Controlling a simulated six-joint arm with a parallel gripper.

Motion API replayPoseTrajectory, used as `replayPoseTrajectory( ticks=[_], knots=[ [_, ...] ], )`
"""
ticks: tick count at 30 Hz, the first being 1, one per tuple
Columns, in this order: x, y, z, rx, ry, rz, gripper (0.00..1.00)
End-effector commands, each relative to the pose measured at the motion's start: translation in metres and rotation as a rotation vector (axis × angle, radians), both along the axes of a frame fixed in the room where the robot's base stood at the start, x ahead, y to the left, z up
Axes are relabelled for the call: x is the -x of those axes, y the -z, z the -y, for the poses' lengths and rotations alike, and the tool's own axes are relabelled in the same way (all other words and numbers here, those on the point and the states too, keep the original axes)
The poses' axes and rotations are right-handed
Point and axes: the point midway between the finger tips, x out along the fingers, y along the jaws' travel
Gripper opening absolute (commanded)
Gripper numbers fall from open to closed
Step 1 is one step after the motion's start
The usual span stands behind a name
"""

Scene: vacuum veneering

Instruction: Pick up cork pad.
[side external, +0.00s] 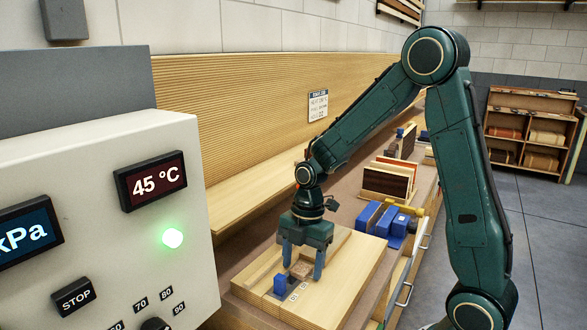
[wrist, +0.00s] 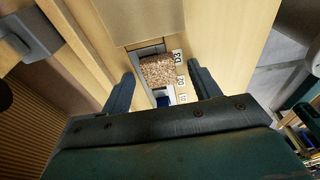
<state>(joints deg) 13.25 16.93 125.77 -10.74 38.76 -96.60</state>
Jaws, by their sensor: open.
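The cork pad (wrist: 158,71) is a speckled brown block in a slot of a light wooden board, beside a small label reading D3. It also shows in the side view (side external: 301,270), between my fingers. My gripper (side external: 304,270) is open and points down over the board. In the wrist view my gripper (wrist: 160,88) has one finger on each side of the pad, with a gap to both. I cannot tell whether the fingertips reach down to the pad's height.
A blue block (side external: 280,285) sits in the same wooden board (side external: 345,265), close to the pad. A control panel (side external: 140,240) with a 45 °C display fills the left foreground.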

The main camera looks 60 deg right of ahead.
Motion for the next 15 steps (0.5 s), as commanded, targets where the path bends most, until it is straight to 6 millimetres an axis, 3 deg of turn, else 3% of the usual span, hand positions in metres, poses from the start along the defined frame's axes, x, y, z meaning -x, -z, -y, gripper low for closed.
replayPoseTrajectory(
  ticks=[9, 15],
  knots=[
    [0.0, -0.0003, 0.0, 0.0, 0.0, 0.0, 0.62],
    [-0.0001, -0.0004, 0.0001, 0.0, 0.0, 0.0, 0.24]
  ],
)
